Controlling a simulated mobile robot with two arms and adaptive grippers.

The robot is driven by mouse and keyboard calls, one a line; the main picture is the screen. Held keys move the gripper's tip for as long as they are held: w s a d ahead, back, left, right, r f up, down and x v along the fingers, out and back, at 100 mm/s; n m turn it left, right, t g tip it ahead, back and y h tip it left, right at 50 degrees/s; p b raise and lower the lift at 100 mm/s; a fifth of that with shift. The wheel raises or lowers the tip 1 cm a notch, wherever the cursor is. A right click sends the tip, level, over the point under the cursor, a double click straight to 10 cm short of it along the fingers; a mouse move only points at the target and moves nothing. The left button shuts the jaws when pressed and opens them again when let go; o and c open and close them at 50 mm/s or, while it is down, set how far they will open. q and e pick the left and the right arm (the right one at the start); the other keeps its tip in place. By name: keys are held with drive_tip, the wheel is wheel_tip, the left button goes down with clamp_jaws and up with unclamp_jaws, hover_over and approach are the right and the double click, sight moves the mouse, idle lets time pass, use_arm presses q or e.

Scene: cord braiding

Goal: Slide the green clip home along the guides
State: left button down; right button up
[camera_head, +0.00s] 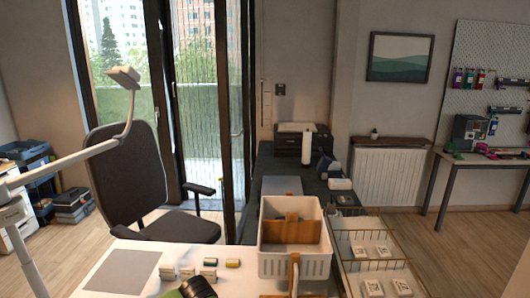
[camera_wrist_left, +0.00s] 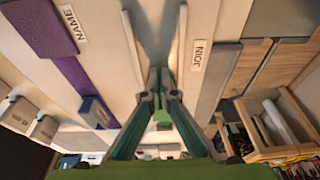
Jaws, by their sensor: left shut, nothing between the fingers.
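In the left wrist view, my left gripper (camera_wrist_left: 158,82) has its two fingertips drawn together, with nothing seen held between the tips. A small green block (camera_wrist_left: 162,117), which looks like the green clip, shows in the gap between the fingers. I cannot tell whether it touches them. Two thin pale rails (camera_wrist_left: 132,50), (camera_wrist_left: 182,38), which look like the guides, run away from the fingertips on either side of a bare pale strip. In the head view the green clip is not clear. My right gripper is in neither view.
A JOIN label (camera_wrist_left: 197,55) lies right of the rails. A wooden box (camera_wrist_left: 275,133) stands at the right. In the head view, a white basket (camera_head: 282,268) and small blocks (camera_head: 208,262) occupy the desk.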

use_arm(q)
drive_tip(key=shift+a, duration=1.1)
drive_tip(key=shift+a, duration=0.45)
drive_tip(key=shift+a, duration=0.2)
drive_tip(key=shift+r, duration=0.1)
drive_tip(key=shift+d+r+p, duration=0.45)
drive_tip(key=shift+d+r, duration=0.05)
drive_tip(key=shift+r, duration=0.3)
drive_tip(key=shift+d+r+p, duration=0.4)
drive_tip(key=shift+d+r, duration=0.15)
drive_tip(key=shift+r, duration=0.3)
drive_tip(key=shift+d+r+p, duration=0.45)
drive_tip(key=shift+d+r, duration=0.05)
drive_tip(key=shift+r, duration=0.3)
drive_tip(key=shift+s+f, duration=0.1)
drive_tip(key=shift+f, duration=0.05)
